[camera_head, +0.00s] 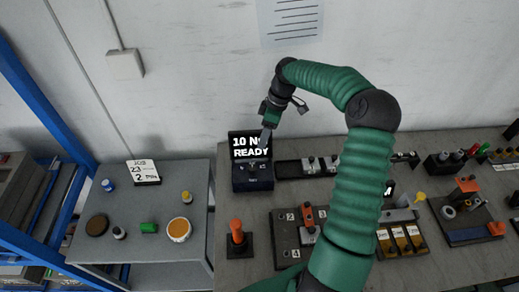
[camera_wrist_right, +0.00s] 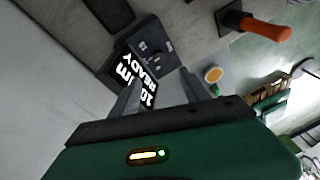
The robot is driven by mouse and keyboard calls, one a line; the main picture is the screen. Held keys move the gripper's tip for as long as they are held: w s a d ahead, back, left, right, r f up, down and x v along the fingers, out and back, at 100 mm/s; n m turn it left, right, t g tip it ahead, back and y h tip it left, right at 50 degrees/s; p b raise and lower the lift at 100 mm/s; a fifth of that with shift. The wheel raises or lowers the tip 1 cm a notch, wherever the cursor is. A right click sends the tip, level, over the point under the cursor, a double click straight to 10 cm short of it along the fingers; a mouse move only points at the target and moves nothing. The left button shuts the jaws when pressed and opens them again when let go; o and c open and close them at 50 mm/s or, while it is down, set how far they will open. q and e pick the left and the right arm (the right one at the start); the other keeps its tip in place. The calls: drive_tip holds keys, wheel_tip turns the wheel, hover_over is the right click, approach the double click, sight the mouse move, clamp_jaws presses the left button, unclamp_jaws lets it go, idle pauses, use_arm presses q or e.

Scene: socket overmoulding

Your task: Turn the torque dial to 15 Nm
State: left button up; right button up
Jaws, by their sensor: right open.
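The torque unit (camera_head: 253,184) is a dark box at the back left of the grey bench, with an upright screen (camera_head: 249,147) reading "10 N…" and "READY". In the right wrist view its screen (camera_wrist_right: 141,83) shows sideways. The torque dial (camera_wrist_right: 158,57) is a small dark knob on the unit's top panel. My right gripper (camera_head: 267,137) hangs just in front of the screen, over the unit. In the right wrist view my right gripper (camera_wrist_right: 160,86) has its fingers apart, with nothing between them, short of the dial. My left gripper is not in view.
An orange-handled tool (camera_head: 237,234) stands in front of the unit. A numbered tray (camera_head: 287,259) and a dark strip of parts (camera_head: 290,169) lie to the right. A side table (camera_head: 150,251) holds jars and a card. A wall rises close behind.

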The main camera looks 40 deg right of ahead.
sight(252, 167)
drive_tip(key=w+a+r+m+g+h+p, duration=0.1)
drive_tip(key=a+m+h+p, duration=0.1)
drive_tip(key=m, duration=0.4)
drive_tip(key=w+a+r+m+h+p, duration=0.1)
drive_tip(key=a+m+p, duration=0.15)
drive_tip(key=m, duration=0.35)
drive_tip(key=f+p, duration=0.1)
drive_tip(key=f, duration=0.7)
drive_tip(key=f+p, duration=0.2)
drive_tip(key=f, duration=0.7)
drive_tip(key=shift+w+d, duration=0.15)
drive_tip(key=shift+w, duration=0.05)
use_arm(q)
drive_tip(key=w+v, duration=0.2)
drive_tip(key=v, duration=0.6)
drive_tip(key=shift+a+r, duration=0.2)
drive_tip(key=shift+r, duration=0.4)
use_arm(e)
drive_tip(key=shift+c, duration=0.3)
drive_tip(key=shift+d, duration=0.1)
clamp_jaws()
